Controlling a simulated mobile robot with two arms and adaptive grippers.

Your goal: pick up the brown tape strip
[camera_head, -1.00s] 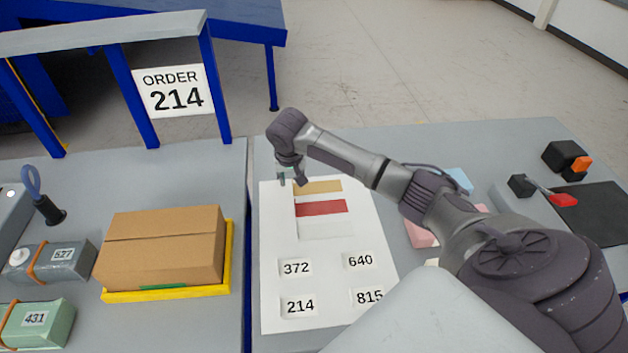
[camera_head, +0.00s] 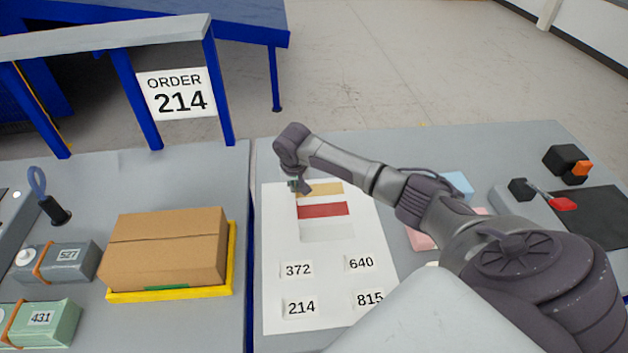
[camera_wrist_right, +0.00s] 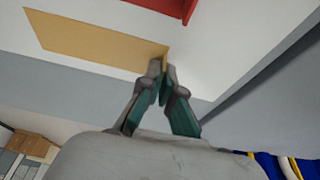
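The brown tape strip (camera_head: 326,188) is a tan band lying at the top of the white sheet (camera_head: 345,235). My right gripper (camera_head: 299,187) is at the strip's left end. In the right wrist view the strip (camera_wrist_right: 90,38) runs flat on the sheet, with its near end standing up as a small tab. The fingertips (camera_wrist_right: 164,70) are close together on that tab, one on each side. The strip's far part still lies on the sheet. My left gripper is not in view.
A red strip (camera_head: 322,210) and a white strip (camera_head: 325,231) lie below the tan one. Number labels are on the sheet's lower half. A cardboard box (camera_head: 165,250) in a yellow tray stands left. Pink and blue blocks (camera_head: 457,183) are partly behind my right arm.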

